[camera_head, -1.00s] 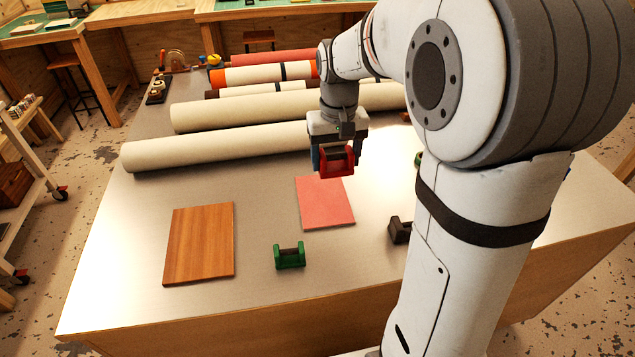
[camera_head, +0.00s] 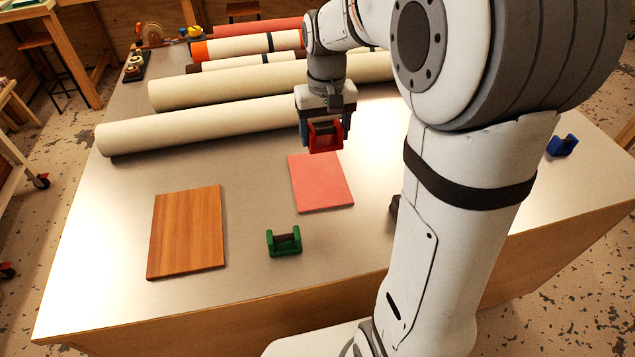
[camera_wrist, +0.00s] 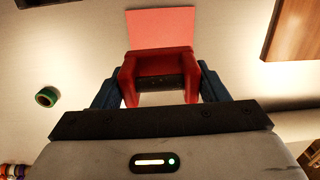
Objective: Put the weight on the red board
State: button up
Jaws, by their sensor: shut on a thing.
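My gripper (camera_head: 325,140) is shut on a red U-shaped weight (camera_head: 326,137) with a dark middle. It holds the weight in the air, just beyond the far edge of the red board (camera_head: 321,184) in the head view. The red board is flat, bare and lies on the metal table. In the wrist view, the weight (camera_wrist: 160,72) sits between the two blue fingers and covers part of the red board (camera_wrist: 160,28).
A wooden board (camera_head: 186,232) and a green U-shaped block (camera_head: 284,242) lie nearer. Long cream rolls (camera_head: 200,127) lie behind my gripper. A blue block (camera_head: 562,145) is far right. A green ring (camera_wrist: 47,97) shows in the wrist view. My arm hides the table's right part.

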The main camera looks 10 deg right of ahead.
jog(key=b, duration=0.5)
send_near(323, 194)
notch_tip(323, 194, down, 6)
jog(key=shift+r+p, duration=0.25)
jog(key=shift+p, duration=0.05)
jog(key=shift+f, duration=0.1)
jog(key=o, duration=1.4)
